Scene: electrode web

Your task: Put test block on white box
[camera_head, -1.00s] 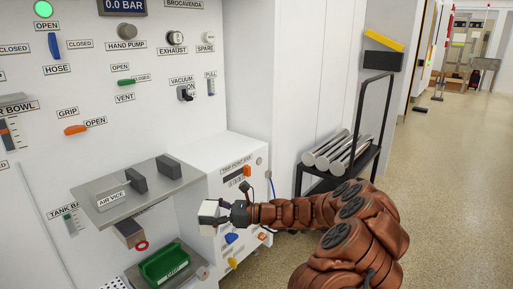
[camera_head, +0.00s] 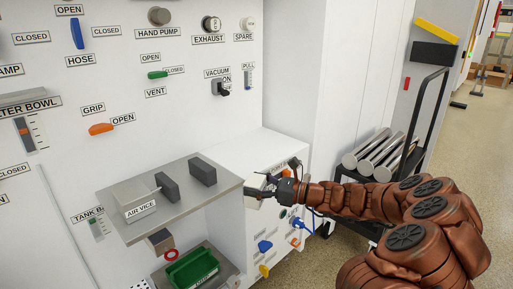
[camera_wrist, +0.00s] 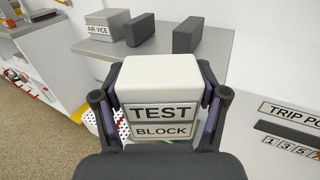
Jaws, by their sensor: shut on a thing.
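The test block (camera_wrist: 160,78), a pale cuboid with TEST BLOCK labels, is gripped between both fingers of my gripper (camera_wrist: 160,100) in the wrist view. In the head view my gripper (camera_head: 272,186) comes from the right, with the block (camera_head: 253,189) at its tip and partly hidden. The white box (camera_head: 262,148) stands against the panel wall. Its bare flat top shows behind the block, and the block and gripper overlap its upper front. I cannot tell whether they touch it. Its TRIP POINT face also shows at the right of the wrist view (camera_wrist: 262,150).
The grey AIR VICE shelf (camera_head: 190,222), with dark jaws (camera_head: 202,172), juts out just left of the block. A green tray (camera_head: 192,268) sits below. Knobs crowd the box's front. A black cart (camera_head: 345,180) with metal cylinders stands at right. Floor is open beyond it.

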